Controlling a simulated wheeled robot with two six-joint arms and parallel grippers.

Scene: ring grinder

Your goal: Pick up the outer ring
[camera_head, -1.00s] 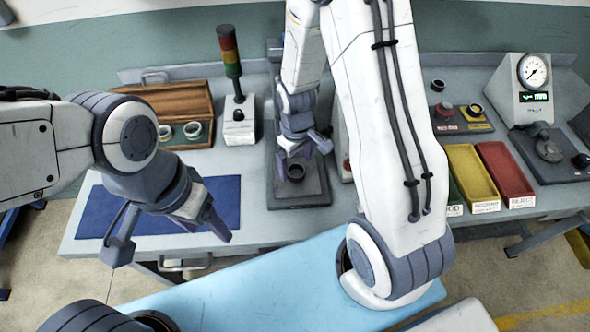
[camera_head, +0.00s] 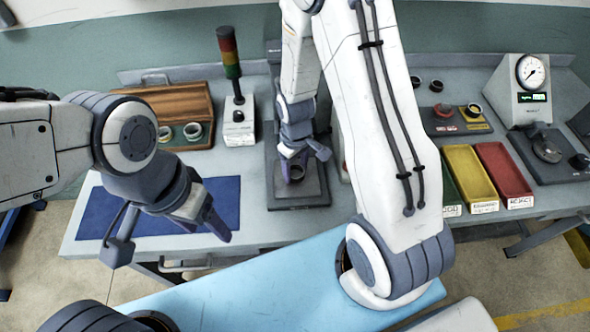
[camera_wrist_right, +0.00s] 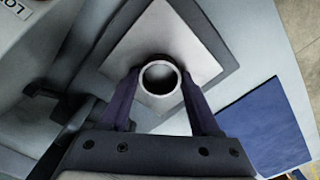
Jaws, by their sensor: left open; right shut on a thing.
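In the right wrist view the ring (camera_wrist_right: 159,92) looks pale and round, over a light square plate (camera_wrist_right: 195,57). My right gripper (camera_head: 293,166) is shut on this ring, one finger on each side. Whether the ring still touches the plate, I cannot tell. My left gripper (camera_head: 172,243) is open and empty, over the front of the bench near the blue mat (camera_head: 222,192).
A wooden case (camera_head: 190,100) with rings sits at the left. A signal tower (camera_head: 238,125) stands beside the fixture.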

